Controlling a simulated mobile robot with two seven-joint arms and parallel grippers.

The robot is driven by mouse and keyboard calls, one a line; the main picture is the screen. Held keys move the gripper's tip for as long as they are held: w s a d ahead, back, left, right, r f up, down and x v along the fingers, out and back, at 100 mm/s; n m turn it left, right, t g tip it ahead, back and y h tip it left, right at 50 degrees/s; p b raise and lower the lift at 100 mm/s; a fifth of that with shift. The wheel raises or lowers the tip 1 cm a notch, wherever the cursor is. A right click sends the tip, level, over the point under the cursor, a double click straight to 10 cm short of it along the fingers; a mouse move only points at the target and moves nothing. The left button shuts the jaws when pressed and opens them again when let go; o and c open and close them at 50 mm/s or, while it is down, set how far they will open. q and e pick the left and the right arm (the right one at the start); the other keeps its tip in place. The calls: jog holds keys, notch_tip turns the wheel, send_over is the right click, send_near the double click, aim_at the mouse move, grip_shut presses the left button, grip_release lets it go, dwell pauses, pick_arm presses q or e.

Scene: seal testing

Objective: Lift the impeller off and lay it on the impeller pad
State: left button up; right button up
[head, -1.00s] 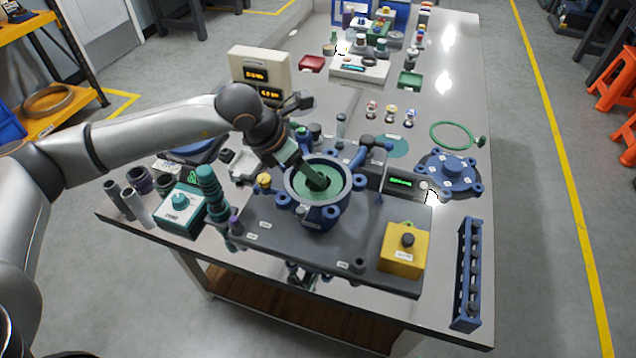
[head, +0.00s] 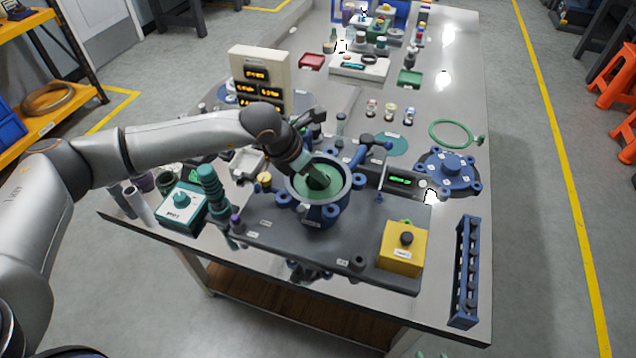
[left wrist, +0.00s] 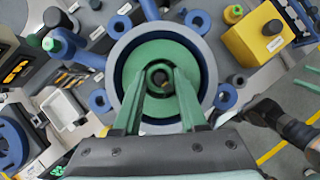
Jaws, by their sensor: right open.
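The impeller (head: 333,187) is a green disc inside the round blue-and-grey pump housing (head: 318,212). It fills the middle of the left wrist view (left wrist: 160,52), with a dark round hub at its centre. My left gripper (head: 318,181) reaches down into the housing. In the left wrist view its two green fingers (left wrist: 160,80) stand on either side of the hub; whether they press on it cannot be told. My right gripper (head: 434,355) just shows at the bottom edge, open and empty.
A yellow box (head: 402,247) with a black knob stands right of the housing. A blue flanged cover (head: 450,172) and a green ring (head: 451,133) lie farther right. A blue rack (head: 466,270) stands at the right edge.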

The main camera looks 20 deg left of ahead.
pick_arm(q)
grip_shut()
jog(key=shift+w+r, duration=0.1)
jog(key=shift+r, duration=0.05)
dwell(0.4)
